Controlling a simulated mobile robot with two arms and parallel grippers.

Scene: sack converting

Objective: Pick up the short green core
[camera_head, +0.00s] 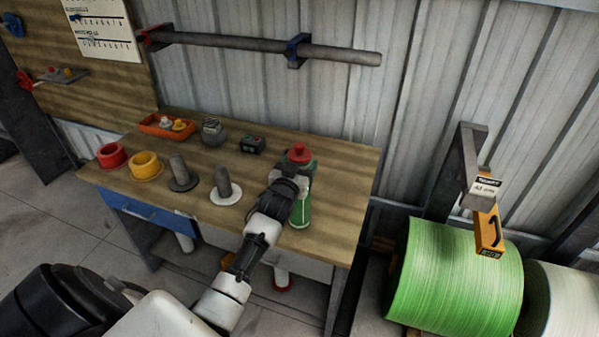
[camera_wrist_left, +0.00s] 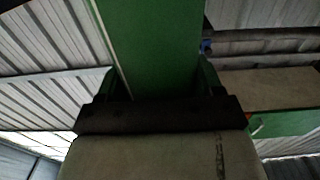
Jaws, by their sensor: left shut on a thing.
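The short green core (camera_head: 301,212) is at the right end of the workbench in the head view, upright or nearly so. My left gripper (camera_head: 293,187) is shut on it and covers part of its upper section. In the left wrist view, the green core (camera_wrist_left: 155,45) fills the space between the two fingers of the left gripper (camera_wrist_left: 158,82). I cannot tell whether its lower end touches the bench top. My right gripper is not in view.
A red knob (camera_head: 299,153) on a dark green body stands just behind the core. Two grey posts (camera_head: 223,184) (camera_head: 180,171), a yellow ring (camera_head: 145,164), a red ring (camera_head: 111,156) and an orange tray (camera_head: 150,124) stand leftward on the workbench (camera_head: 330,240). A big green roll (camera_head: 455,280) is at right.

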